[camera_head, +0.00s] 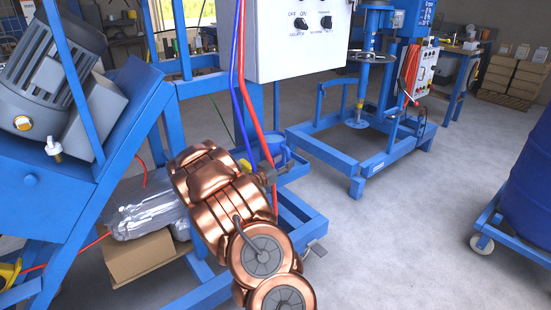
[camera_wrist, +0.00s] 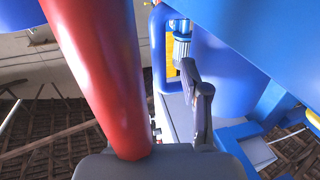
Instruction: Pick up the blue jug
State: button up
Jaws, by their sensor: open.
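The blue jug (camera_head: 276,148) appears in the head view as a small rounded blue shape low on the blue frame, just beyond my gripper (camera_head: 268,174) and partly covered by it and the hoses. In the wrist view, a rounded blue body with a loop like a handle, probably the jug (camera_wrist: 212,72), lies beyond the fingers. My gripper (camera_wrist: 196,105) is open. One dark finger shows in front of the blue body; the other finger is hidden, probably behind the red hose. I see nothing held, and cannot tell whether a finger touches the jug.
A red hose (camera_head: 249,85) and a blue hose (camera_head: 236,75) hang beside my gripper; the red hose (camera_wrist: 100,70) crosses the wrist view closely. A control box (camera_head: 298,40) is above. A motor (camera_head: 48,80) stands left, a cardboard box (camera_head: 145,262) below.

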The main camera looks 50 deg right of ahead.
jog(key=shift+d, duration=1.45)
jog(key=shift+s, duration=0.1)
jog(key=shift+c, duration=0.4)
grip_shut()
